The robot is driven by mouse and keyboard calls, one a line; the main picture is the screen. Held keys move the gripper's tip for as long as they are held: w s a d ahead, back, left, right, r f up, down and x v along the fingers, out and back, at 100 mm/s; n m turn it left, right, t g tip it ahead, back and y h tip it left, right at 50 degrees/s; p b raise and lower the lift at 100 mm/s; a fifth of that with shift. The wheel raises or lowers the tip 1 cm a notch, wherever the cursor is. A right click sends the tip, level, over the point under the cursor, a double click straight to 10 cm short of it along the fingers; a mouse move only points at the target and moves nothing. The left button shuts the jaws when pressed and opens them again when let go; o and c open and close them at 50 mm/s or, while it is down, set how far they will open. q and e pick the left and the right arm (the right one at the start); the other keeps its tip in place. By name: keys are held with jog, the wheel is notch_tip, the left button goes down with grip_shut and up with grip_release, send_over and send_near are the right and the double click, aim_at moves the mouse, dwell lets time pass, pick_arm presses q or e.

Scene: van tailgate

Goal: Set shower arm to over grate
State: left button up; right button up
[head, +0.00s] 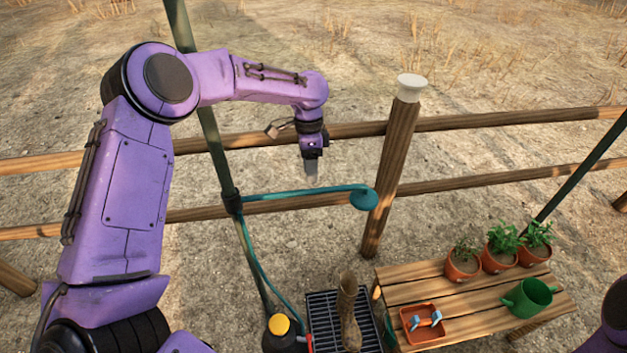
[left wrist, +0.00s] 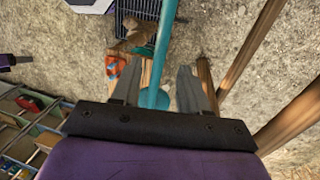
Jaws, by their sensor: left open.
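The teal shower arm (head: 300,191) reaches right from the green pole (head: 212,140) and ends in a round shower head (head: 363,198). The dark grate (head: 322,308) lies on the ground below it, with a brown boot (head: 349,315) upright on it. My left gripper (head: 311,170) points down just above the shower arm, and its fingers are open. In the left wrist view the shower arm (left wrist: 164,45) runs between the spread fingers (left wrist: 158,64), with the grate (left wrist: 136,12) beyond. I cannot tell whether they touch. My right gripper is not in view.
A wooden fence post (head: 391,165) with rails stands close right of the shower head. A wooden bench (head: 455,292) holds potted plants (head: 503,245), a green watering can (head: 527,297) and an orange tray (head: 425,337). A yellow-capped dark container (head: 283,338) sits left of the grate.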

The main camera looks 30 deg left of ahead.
aim_at(309, 191)
pick_arm(q)
jog(key=f, duration=0.1)
jog(key=s+f, duration=0.1)
jog(key=f, duration=0.1)
jog(key=shift+s, duration=0.15)
jog(key=shift+w+d+f, duration=0.1)
jog(key=shift+w+f, duration=0.1)
jog(key=shift+f, duration=0.35)
jog(key=shift+w+d+f, duration=0.1)
jog(key=shift+w+f, duration=0.05)
jog(key=shift+f, duration=0.4)
jog(key=shift+s+r, duration=0.2)
jog(key=shift+c, duration=0.2)
grip_shut()
jog(key=s+d+m+p, duration=0.2)
jog(key=s+m+p, duration=0.1)
jog(key=s+p, duration=0.1)
jog(key=s+d+m+y+p, duration=0.1)
jog(key=s+d+m+p, duration=0.1)
jog(key=s, duration=0.5)
jog(key=shift+s+d+m+p, duration=0.3)
jog(key=shift+m+p, duration=0.6)
jog(key=shift+m, duration=0.1)
jog(key=shift+f, duration=0.1)
